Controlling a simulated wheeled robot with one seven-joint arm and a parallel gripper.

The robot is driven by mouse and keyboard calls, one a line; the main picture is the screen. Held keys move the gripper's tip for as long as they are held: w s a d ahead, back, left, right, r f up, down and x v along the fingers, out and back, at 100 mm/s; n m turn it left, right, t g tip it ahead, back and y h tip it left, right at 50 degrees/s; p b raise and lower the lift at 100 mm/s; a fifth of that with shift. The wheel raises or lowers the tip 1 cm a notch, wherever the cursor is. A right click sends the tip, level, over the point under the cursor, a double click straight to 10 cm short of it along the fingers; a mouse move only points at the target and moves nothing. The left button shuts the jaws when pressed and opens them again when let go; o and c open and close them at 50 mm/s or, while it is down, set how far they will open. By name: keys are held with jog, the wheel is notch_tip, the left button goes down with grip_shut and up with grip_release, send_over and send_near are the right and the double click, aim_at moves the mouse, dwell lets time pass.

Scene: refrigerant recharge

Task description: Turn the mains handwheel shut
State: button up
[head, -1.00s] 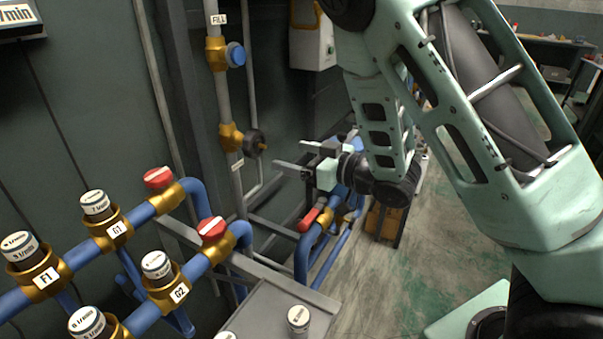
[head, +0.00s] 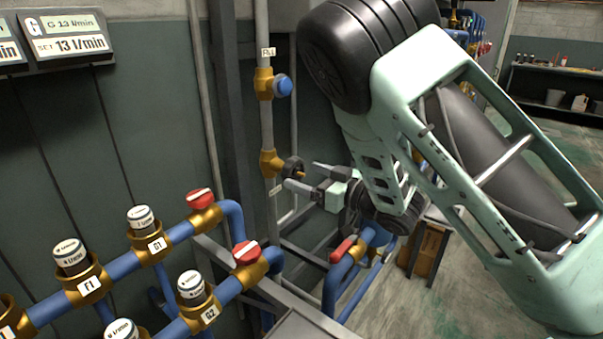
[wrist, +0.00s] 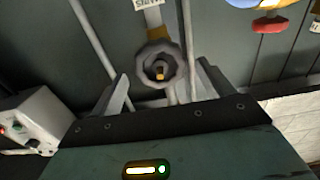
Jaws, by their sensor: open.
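The mains handwheel (head: 293,168) is a dark, round, lobed wheel on a brass valve (head: 270,163) of the grey vertical pipe. In the wrist view the handwheel (wrist: 160,64) is seen face on, with a small brass-coloured hub, near the top centre. A label reading MAINS (wrist: 147,4) sits by it. My gripper (head: 299,174) is open and empty, its two grey fingers pointing left at the wheel. In the wrist view the fingers of my gripper (wrist: 164,84) lie on either side below the wheel. Whether they touch it I cannot tell.
A blue-knobbed FILL valve (head: 273,85) is higher on the same pipe. Blue pipes with red-handled valves (head: 247,252) run below and left. In the wrist view a white box (wrist: 38,118) is at left.

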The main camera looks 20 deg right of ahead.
jog(key=shift+x, duration=0.8)
jog(key=c, duration=1)
jog(key=shift+o, duration=0.2)
jog(key=m, duration=0.2)
jog(key=shift+d+r+m+p, duration=0.1)
jog(key=shift+r+m+p, duration=0.05)
jog(key=shift+m+p, duration=0.2)
jog(key=shift+m, duration=1.05)
jog(key=shift+m+p, duration=0.35)
jog(key=shift+m, duration=0.75)
jog(key=shift+f+m, duration=0.2)
jog(key=shift+m, duration=1)
